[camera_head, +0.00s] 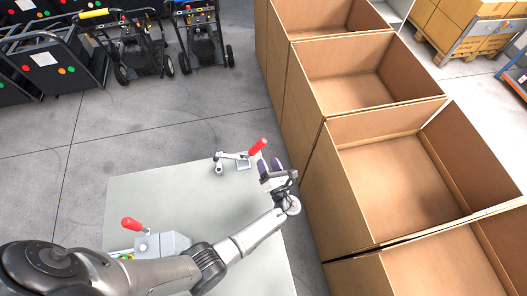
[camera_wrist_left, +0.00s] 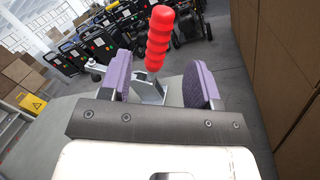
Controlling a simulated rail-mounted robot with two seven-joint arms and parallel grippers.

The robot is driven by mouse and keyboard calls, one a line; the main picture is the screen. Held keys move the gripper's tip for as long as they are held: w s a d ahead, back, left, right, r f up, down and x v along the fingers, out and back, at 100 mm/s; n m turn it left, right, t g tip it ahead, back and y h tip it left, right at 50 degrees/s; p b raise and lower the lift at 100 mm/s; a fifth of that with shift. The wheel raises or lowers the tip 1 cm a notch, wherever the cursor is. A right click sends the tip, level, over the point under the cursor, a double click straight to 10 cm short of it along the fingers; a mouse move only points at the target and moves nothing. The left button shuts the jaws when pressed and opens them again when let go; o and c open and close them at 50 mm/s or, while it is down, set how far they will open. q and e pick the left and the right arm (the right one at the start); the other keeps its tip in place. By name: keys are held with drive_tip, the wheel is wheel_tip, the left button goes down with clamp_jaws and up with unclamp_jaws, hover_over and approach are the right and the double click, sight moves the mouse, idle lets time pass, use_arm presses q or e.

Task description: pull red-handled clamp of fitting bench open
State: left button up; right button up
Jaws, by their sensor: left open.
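The fitting bench (camera_head: 130,195) is a pale flat top in the lower middle of the head view. A metal clamp (camera_head: 221,160) stands near its far edge, its red handle (camera_head: 257,147) tilted up to the right. My left gripper (camera_head: 270,165) is open right beside this handle. In the left wrist view the ribbed red handle (camera_wrist_left: 159,38) stands up between the two purple finger pads of the gripper (camera_wrist_left: 162,85), with visible gaps on both sides. A metal part of the clamp (camera_wrist_left: 147,88) shows below it. My right gripper is not in view.
Another red handle (camera_head: 132,224) sits by a grey block (camera_head: 163,245) at the bench's left. Large open cardboard boxes (camera_head: 385,185) line the right, close to my gripper. Black wheeled machines (camera_head: 205,40) stand at the back left. The floor (camera_head: 170,120) behind the bench is clear.

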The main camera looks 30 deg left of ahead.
use_arm(q)
drive_tip(key=shift+v, duration=1.85)
